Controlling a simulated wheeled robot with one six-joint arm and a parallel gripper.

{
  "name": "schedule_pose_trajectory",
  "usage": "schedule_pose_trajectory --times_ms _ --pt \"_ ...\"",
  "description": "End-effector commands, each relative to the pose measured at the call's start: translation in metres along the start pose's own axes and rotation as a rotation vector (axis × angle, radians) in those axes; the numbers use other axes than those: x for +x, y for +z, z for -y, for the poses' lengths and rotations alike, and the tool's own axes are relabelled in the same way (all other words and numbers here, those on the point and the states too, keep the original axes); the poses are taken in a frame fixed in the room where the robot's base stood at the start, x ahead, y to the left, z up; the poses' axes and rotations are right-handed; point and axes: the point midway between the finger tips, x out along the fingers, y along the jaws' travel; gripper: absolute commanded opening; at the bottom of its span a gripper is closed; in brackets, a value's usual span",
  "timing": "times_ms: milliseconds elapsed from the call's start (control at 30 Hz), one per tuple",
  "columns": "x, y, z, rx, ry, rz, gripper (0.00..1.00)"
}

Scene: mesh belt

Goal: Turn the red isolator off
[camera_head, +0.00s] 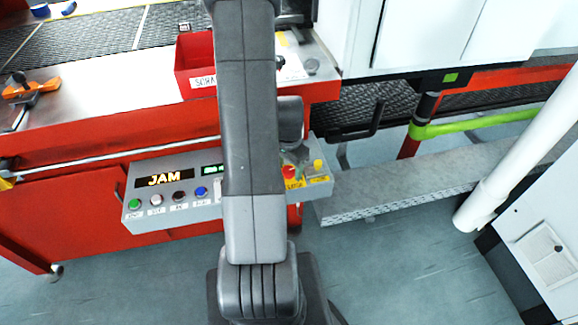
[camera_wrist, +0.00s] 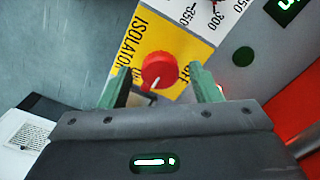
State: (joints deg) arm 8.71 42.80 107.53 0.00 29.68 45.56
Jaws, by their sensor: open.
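The red isolator (camera_wrist: 159,70) is a round red knob with a white pointer mark, set on a yellow plate (camera_wrist: 165,35) lettered "ISOLATOR". In the wrist view it sits between the two green fingers of my gripper (camera_wrist: 158,84), which is open with a gap on each side of the knob. I cannot tell whether the fingers touch it. The pointer slants toward the lower left. Part of the plate's lettering is hidden by the knob and fingers. In the head view the isolator (camera_head: 289,171) shows at the right end of the grey control panel; my arm hides my fingertips.
The control panel (camera_head: 133,205) has a lit "JAM" display (camera_head: 164,180) and several coloured buttons at left. A yellow item (camera_head: 318,165) stands right of the isolator. A red scrap bin (camera_head: 190,62) sits on the bench above. A green-yellow rail (camera_head: 470,125) lies at right.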

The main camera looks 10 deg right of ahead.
Motion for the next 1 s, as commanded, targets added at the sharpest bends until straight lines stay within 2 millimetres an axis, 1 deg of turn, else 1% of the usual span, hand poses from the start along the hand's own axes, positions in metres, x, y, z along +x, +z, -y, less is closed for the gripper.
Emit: schedule_pose_trajectory --times_ms 33,67,100,267,300,467,667,867,1000 --pt "-0.0001 0.0 0.0 0.0 0.0 0.0 0.57" --pt "-0.0001 0.0 0.0 0.0 0.0 0.0 0.54" --pt "-0.0002 -0.0001 0.0 0.0 0.0 0.0 0.46" --pt "-0.0003 -0.0001 0.0 0.0 0.0 0.0 0.14" --pt "-0.0003 -0.0001 0.0001 0.0 0.0 0.0 0.13" --pt "-0.0002 -0.0002 0.0001 -0.007 0.0 0.0 0.13" --pt "0.0003 -0.0004 0.0004 -0.063 -0.001 -0.001 0.13" --pt "0.0011 -0.0004 0.0006 -0.193 -0.001 -0.001 0.13" --pt "0.0011 -0.0005 0.001 -0.318 -0.001 -0.002 0.13"
